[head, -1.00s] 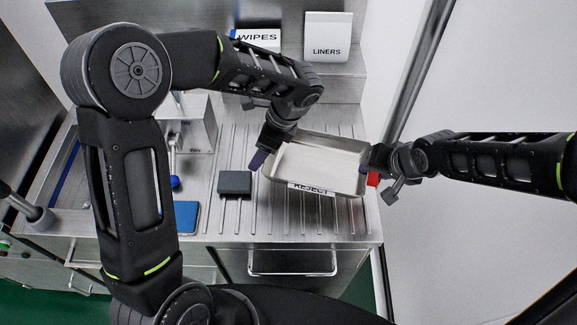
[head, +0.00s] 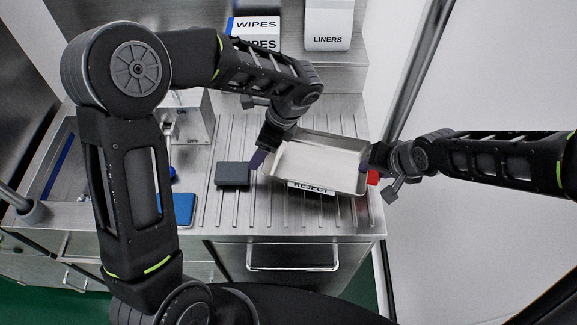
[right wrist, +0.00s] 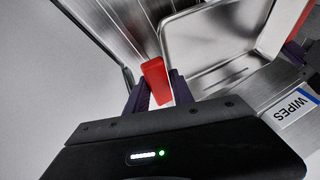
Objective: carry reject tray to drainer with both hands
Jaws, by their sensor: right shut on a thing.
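The reject tray (head: 318,160) is a shallow metal tray with a "REJECT" label (head: 311,187) on its near side. It appears empty and is over the right part of the ribbed drainer; I cannot tell whether it touches it. My right gripper (head: 366,168) is at its right end. In the right wrist view, the right fingers (right wrist: 158,92) close around a red handle (right wrist: 155,76) at the tray's end (right wrist: 205,45). My left gripper (head: 259,160) is at the tray's left end, purple fingertip against it; its grip is hidden.
A dark grey block (head: 232,174) lies just left of the tray, and a blue pad (head: 180,209) is farther left. "WIPES" (head: 254,28) and "LINERS" (head: 328,25) boxes stand at the back. A metal post (head: 418,70) rises behind right. Bare ribs (head: 290,215) show in front.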

